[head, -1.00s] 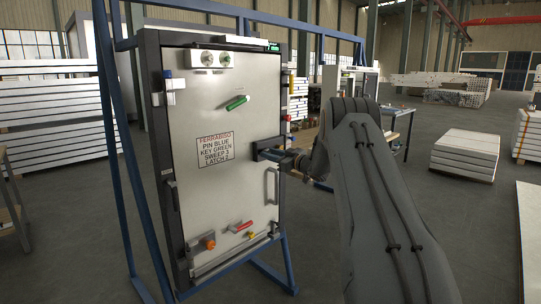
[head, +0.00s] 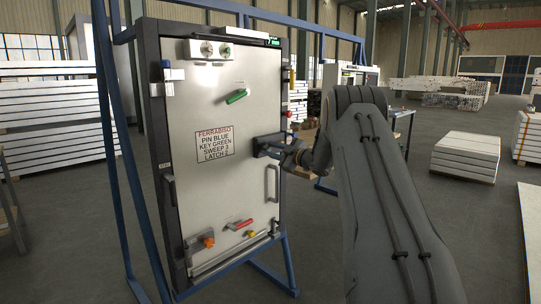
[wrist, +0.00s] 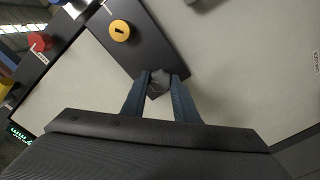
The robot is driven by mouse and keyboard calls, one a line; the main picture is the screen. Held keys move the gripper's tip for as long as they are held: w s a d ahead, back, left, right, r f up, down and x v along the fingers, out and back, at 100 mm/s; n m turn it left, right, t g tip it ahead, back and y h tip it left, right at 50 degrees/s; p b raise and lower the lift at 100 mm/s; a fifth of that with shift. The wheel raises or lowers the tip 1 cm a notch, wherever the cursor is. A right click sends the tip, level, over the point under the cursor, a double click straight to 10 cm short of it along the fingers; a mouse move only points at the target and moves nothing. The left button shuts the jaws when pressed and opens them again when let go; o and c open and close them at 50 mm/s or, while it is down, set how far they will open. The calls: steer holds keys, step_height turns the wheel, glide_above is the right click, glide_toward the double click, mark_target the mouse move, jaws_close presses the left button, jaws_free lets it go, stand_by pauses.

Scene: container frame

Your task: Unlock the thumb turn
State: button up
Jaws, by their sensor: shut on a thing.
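The thumb turn (wrist: 158,83) is a small dark knob on a black lock plate (wrist: 140,45) in the wrist view. My gripper (wrist: 159,78) is shut on it, with one blue-grey finger on each side. The fingers hide part of the knob. A yellow round key cylinder (wrist: 119,31) sits on the same plate, beyond the fingertips. In the head view, my gripper (head: 279,149) is at the black plate (head: 265,141) on the right side of the pale door (head: 205,110). The thumb turn itself is hidden there.
The door bears a green handle (head: 237,96), a grey pull handle (head: 272,183), a red lever (head: 240,225), an orange knob (head: 208,241) and a printed sign (head: 214,146). Blue frame posts (head: 128,180) flank the door.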

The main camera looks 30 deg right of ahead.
steer(key=n+b, duration=0.5)
steer(key=n, duration=0.1)
steer(key=shift+f, duration=0.15)
steer(key=n+b, duration=0.4)
steer(key=n, duration=0.1)
stand_by(0.3)
steer(key=o, duration=1.1)
steer(key=shift+c, duration=0.2)
steer(key=v, duration=0.7)
steer(key=shift+s, duration=0.4)
